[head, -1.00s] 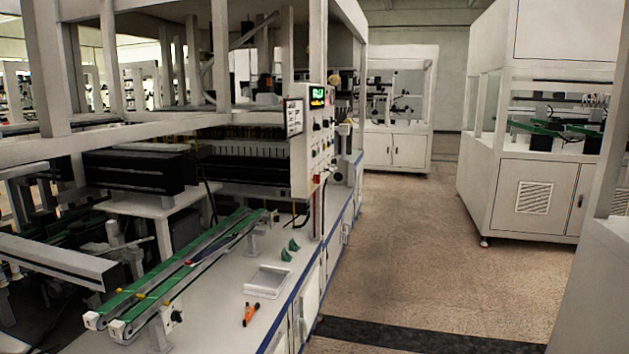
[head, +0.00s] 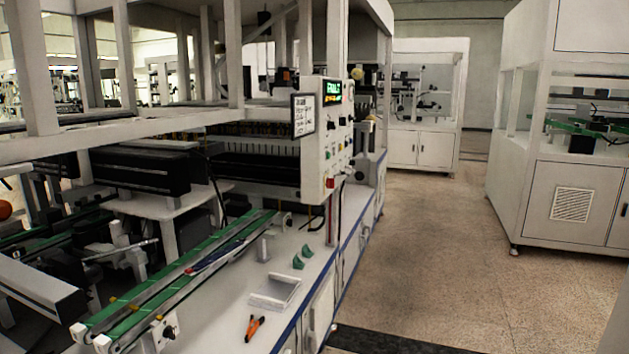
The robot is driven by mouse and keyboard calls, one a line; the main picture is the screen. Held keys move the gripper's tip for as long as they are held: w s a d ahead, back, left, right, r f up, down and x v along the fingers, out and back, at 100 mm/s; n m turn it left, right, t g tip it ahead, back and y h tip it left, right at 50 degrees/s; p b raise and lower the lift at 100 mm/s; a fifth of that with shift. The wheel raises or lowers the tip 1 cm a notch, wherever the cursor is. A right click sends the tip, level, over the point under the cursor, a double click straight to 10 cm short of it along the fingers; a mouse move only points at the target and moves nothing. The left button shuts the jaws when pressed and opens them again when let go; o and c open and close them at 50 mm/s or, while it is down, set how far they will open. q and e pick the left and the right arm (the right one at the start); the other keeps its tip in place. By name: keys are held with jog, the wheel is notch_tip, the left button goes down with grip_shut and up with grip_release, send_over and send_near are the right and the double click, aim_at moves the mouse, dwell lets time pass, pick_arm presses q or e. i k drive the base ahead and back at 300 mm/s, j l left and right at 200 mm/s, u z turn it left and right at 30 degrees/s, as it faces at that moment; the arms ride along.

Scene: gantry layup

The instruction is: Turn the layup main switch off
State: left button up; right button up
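The layup control panel (head: 337,165) is an upright pale box at the right end of the gantry machine. It carries a lit green display (head: 334,88), several dark knobs and small coloured buttons. A red switch (head: 330,183) sits low on the panel's face. The lettering is too small to tell which control is the main switch or how it is set. Neither of my grippers is in the head view.
A green-belted conveyor (head: 180,278) runs along the machine's worktop. An orange-handled tool (head: 254,328), a white tray (head: 274,291) and green pieces (head: 299,261) lie on it. The aisle floor (head: 440,240) to the right is clear. White cabinets (head: 423,145) stand beyond.

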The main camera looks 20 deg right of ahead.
aim_at(330, 182)
jog(key=i+l+u, duration=0.2)
jog(key=l, duration=0.35)
jog(key=i+l+u, duration=0.1)
jog(key=i+l, duration=0.15)
jog(key=l, duration=0.25)
jog(key=i+l, duration=0.15)
jog(key=l, duration=0.2)
jog(key=i+l+u, duration=0.1)
jog(key=l, duration=0.3)
jog(key=i+l, duration=0.2)
jog(key=l, duration=0.2)
jog(key=i+l, duration=0.15)
jog(key=l, duration=0.25)
jog(key=u, duration=0.05)
